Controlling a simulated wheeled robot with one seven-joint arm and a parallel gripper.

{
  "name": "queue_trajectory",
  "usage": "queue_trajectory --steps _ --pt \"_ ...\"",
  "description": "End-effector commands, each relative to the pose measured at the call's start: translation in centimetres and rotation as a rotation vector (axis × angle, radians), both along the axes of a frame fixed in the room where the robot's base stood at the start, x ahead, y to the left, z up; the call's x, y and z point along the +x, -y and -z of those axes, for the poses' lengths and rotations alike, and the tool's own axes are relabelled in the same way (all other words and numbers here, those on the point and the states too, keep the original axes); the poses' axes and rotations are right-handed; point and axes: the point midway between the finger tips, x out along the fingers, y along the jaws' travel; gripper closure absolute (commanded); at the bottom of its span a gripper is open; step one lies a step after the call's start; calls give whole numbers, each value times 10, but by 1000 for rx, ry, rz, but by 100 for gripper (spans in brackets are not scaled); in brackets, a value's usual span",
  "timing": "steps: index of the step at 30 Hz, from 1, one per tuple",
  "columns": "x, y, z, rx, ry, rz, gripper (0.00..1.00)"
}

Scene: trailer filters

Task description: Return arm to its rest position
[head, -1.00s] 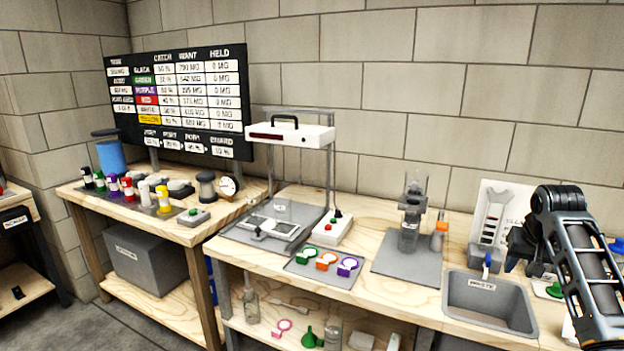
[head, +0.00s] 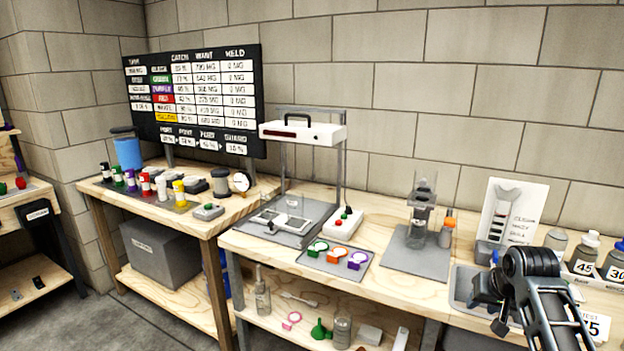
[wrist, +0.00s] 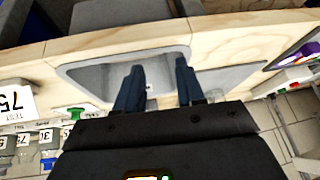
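My arm (head: 545,300) rises at the lower right of the head view, bent at a dark elbow joint, over the right end of the workbench. In the wrist view, my gripper (wrist: 158,68) shows two dark blue fingers spread apart with nothing between them. The fingers are above the grey waste basin (wrist: 98,72). In the head view my arm partly covers that basin (head: 460,288). The fingers cannot be made out clearly in the head view.
Bottles (head: 582,255) and a 75 card (head: 596,326) stand close to the right of my arm. A grey mat with a clear device (head: 420,212) lies left of the basin. Bare bench lies between the mats.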

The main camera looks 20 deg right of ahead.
Motion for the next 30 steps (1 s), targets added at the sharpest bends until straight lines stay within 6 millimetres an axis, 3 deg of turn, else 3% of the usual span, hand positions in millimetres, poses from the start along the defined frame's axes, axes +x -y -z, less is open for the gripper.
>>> queue_trajectory --steps 8,15,23,30 --pt "-13 -122 63 -10 141 -111 62" --pt "-59 -219 91 -40 266 -192 62" --pt "-137 -295 91 -95 382 -270 62" --pt "-220 -339 63 -164 477 -352 62"
